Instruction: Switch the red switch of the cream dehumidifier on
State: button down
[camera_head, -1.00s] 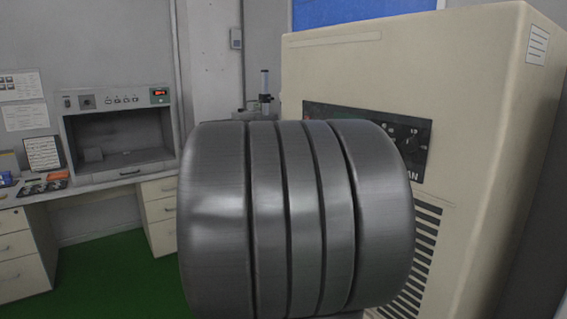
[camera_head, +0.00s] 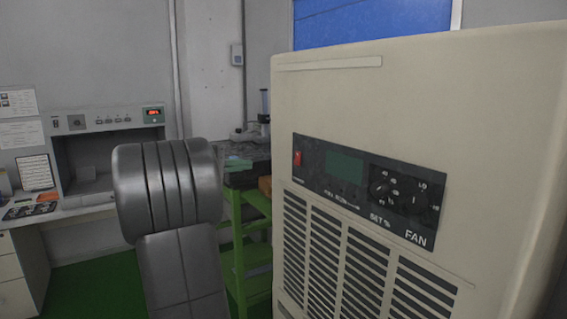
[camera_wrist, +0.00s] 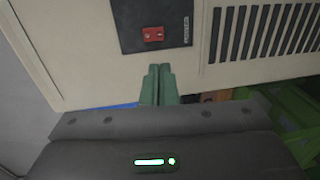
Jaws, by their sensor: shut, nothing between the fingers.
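The cream dehumidifier (camera_head: 400,90) stands on the right in the head view. Its dark control panel (camera_head: 410,222) carries a small red switch (camera_head: 297,159) at the left end, a greenish display and two knobs. The wrist view shows the red switch (camera_wrist: 153,35) on the panel's dark plate. My gripper (camera_wrist: 158,68) is shut and empty, its two green fingers side by side. Its tips point at the dehumidifier's front, just below the dark plate in the wrist view. I cannot tell whether they touch the front, or which way the switch is set.
Vent slots (camera_head: 345,250) lie below the panel. A green stand (camera_head: 238,245) with a dark top is left of the dehumidifier. A white bench (camera_head: 90,204) with a grey cabinet (camera_head: 100,150) stands at the far left. Green floor shows between them.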

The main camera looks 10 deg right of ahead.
aim_at(296, 164)
jog(key=p+x, duration=0.3)
jog(key=x, duration=1)
jog(key=shift+d, duration=0.15)
jog(key=shift+w+d, duration=0.2)
jog(key=shift+d, duration=0.2)
jog(key=shift+f, duration=0.15)
jog(key=shift+d+f+b, duration=0.1)
jog(key=shift+b, duration=0.25)
